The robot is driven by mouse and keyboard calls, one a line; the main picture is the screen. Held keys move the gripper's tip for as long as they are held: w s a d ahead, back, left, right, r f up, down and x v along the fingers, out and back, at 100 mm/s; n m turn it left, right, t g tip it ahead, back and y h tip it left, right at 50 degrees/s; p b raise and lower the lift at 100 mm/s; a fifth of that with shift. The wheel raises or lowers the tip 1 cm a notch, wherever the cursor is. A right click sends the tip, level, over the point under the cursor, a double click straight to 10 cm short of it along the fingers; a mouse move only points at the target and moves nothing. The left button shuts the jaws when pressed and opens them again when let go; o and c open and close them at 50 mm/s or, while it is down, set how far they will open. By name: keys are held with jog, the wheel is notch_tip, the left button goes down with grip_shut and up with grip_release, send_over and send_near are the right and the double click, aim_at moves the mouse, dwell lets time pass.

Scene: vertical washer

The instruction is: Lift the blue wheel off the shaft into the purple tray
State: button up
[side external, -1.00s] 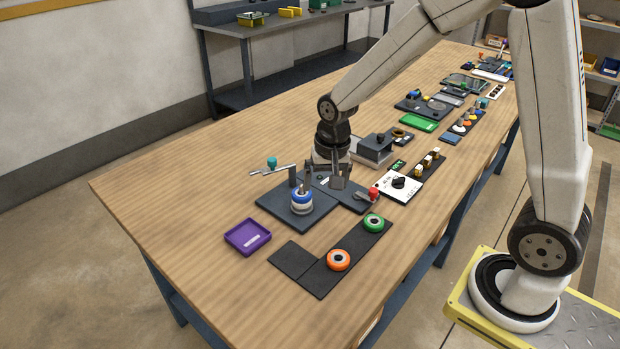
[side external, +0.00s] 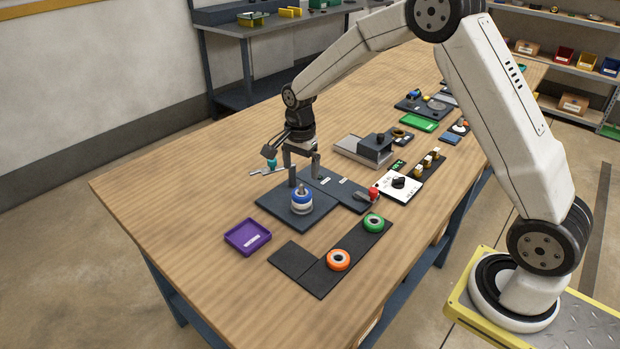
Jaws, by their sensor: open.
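The blue wheel (side external: 301,196) sits around the upright shaft (side external: 302,187) on a dark base plate (side external: 285,213), with a white part below it. The purple tray (side external: 235,240) lies to the left and nearer; it is empty apart from a white label. My gripper (side external: 301,172) is open and empty, pointing down behind the wheel in the side view, apart from it. It is close to the teal knob (side external: 271,162) on a light lever; I cannot tell whether they touch.
An orange wheel (side external: 338,260) and a green wheel (side external: 373,222) rest on a dark strip. A dark post (side external: 292,178) stands behind the shaft. A red-knobbed clamp (side external: 373,194) and a white dial box (side external: 399,184) are to the right. The table's left side is clear.

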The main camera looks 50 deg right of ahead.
aim_at(301, 186)
jog(key=shift+f, duration=3.75)
jog(key=c, duration=1.2)
jog(key=shift+o, duration=0.2)
jog(key=shift+r, duration=0.1)
jog(key=shift+r, duration=0.4)
jog(key=shift+r, duration=0.35)
jog(key=shift+r, duration=0.35)
jog(key=shift+r, duration=0.35)
